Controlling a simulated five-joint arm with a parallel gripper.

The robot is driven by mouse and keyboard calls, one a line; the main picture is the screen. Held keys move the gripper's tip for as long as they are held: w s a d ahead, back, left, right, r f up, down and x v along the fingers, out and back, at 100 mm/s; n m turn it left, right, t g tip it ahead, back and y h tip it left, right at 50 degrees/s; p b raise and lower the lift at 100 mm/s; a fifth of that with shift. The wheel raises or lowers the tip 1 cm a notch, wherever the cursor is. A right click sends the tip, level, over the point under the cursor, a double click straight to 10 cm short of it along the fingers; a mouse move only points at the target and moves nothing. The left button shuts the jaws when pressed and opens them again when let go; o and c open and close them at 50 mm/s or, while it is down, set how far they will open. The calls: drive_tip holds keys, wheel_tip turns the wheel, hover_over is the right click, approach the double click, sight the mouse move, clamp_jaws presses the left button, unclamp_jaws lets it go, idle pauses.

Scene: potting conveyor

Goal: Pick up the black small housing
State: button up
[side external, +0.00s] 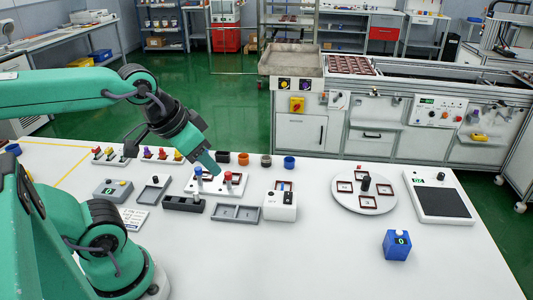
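A small black cup-shaped part (223,157) stands on the white table at the left end of a short row of round parts; it best fits the black small housing. My gripper (211,166) points down and right, with its tip just left of and in front of the black part in the picture. I see no contact between them. The tip is seen edge-on and too small to tell open from shut. Nothing is clearly visible in it.
Orange (243,159), grey (266,161) and blue (289,162) round parts stand right of the black one. A white plate with red- and blue-topped pegs (232,189) lies below the gripper. A white turntable (345,203) stands right. The front right table is mostly clear.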

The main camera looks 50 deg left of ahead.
idle(0.3)
drive_tip(key=o, duration=0.5)
drive_tip(key=shift+o, duration=0.2)
